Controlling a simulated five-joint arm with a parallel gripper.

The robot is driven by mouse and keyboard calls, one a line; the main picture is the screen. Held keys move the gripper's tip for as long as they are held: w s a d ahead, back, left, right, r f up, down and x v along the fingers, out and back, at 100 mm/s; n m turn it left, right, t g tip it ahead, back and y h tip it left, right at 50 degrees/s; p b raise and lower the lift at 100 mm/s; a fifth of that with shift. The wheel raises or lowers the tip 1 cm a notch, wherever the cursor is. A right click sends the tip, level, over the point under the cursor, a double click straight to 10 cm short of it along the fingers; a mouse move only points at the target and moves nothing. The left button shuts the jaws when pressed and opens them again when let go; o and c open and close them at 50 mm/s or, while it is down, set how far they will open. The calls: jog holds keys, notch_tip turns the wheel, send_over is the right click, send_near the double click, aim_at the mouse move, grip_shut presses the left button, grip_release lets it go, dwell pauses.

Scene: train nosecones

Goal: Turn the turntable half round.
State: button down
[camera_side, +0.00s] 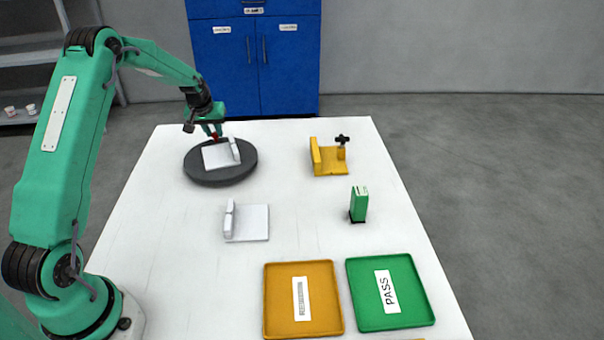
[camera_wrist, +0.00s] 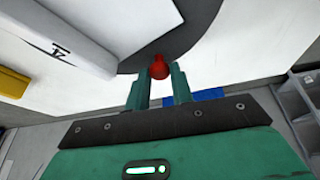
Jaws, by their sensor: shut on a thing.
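The turntable (camera_side: 205,180) is a dark grey disc at the far left of the white table. A white plate with an upright white block (camera_side: 234,150) sits on it. A red knob (camera_side: 214,136) stands at the disc's back edge. In the wrist view the red knob (camera_wrist: 159,67) is between the fingertips, over the dark disc (camera_wrist: 190,25). My gripper (camera_side: 211,130) is shut on the red knob; its two green fingers (camera_wrist: 160,84) also show in the wrist view. The fingers hide part of the knob.
A white bracket (camera_side: 252,224) lies mid-table. A yellow fixture with a black knob (camera_side: 331,162) and a green block (camera_side: 359,203) stand to the right. An orange tray (camera_side: 281,318) and a green PASS tray (camera_side: 418,306) are at the front. A blue cabinet (camera_side: 283,65) stands behind the table.

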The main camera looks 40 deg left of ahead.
jog(key=c, duration=1.2)
grip_release()
jog(key=shift+r, duration=0.1)
jog(key=v, duration=0.7)
jog(key=shift+s+r, duration=0.15)
jog(key=shift+r, duration=0.1)
jog(key=shift+d, duration=0.15)
